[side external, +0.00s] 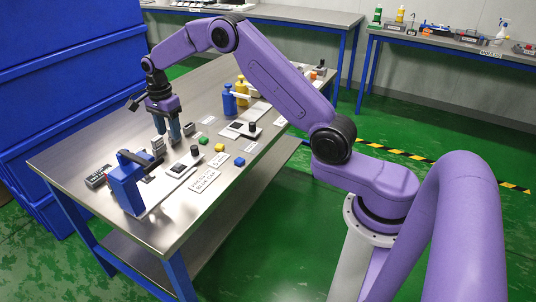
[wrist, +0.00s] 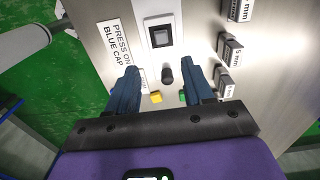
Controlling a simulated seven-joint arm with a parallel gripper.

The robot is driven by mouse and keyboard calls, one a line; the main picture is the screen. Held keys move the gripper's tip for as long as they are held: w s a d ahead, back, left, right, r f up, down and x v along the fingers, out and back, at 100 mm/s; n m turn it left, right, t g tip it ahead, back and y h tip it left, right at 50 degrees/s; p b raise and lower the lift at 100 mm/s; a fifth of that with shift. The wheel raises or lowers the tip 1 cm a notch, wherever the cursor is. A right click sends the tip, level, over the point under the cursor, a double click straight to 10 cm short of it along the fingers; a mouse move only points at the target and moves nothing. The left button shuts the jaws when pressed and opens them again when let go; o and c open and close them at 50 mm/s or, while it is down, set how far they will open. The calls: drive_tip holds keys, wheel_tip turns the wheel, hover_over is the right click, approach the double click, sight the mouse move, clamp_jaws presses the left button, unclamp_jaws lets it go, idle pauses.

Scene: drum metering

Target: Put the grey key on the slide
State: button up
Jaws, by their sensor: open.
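Several grey blocks with mm labels (wrist: 231,49) stand in a row in the wrist view; one shows in the side view (side external: 158,146). I cannot tell which of them, if any, is the grey key. The likely slide is a pale plate (side external: 180,168) with an upright black knob at one end, by a blue clamp-like device (side external: 126,187). In the wrist view the plate (wrist: 148,22) has a dark square window. My gripper (wrist: 160,82) is open and empty, pointing down over the table. The black knob (wrist: 167,75) appears between its fingers, contact not visible.
Yellow (side external: 220,148), green (side external: 203,141) and blue (side external: 239,161) small pieces lie near the plate. Blue (side external: 229,100) and yellow bottles stand farther back, near a second plate with a knob (side external: 252,127).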

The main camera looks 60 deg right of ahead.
drive_tip(key=s+a+r+n, duration=0.4)
drive_tip(key=s+a+n, duration=0.2)
drive_tip(key=s+n, duration=0.3)
drive_tip(key=s+a+r+n, duration=0.4)
drive_tip(key=s+a+n, duration=0.25)
drive_tip(key=s, duration=0.55)
drive_tip(key=s+d+n, duration=0.3)
drive_tip(key=s+n, duration=0.4)
drive_tip(key=s, duration=0.5)
drive_tip(key=s+d+n, duration=0.3)
drive_tip(key=s+n, duration=0.5)
drive_tip(key=s, duration=0.4)
drive_tip(key=shift+s+d+f, duration=0.25)
drive_tip(key=shift+s+d, duration=0.05)
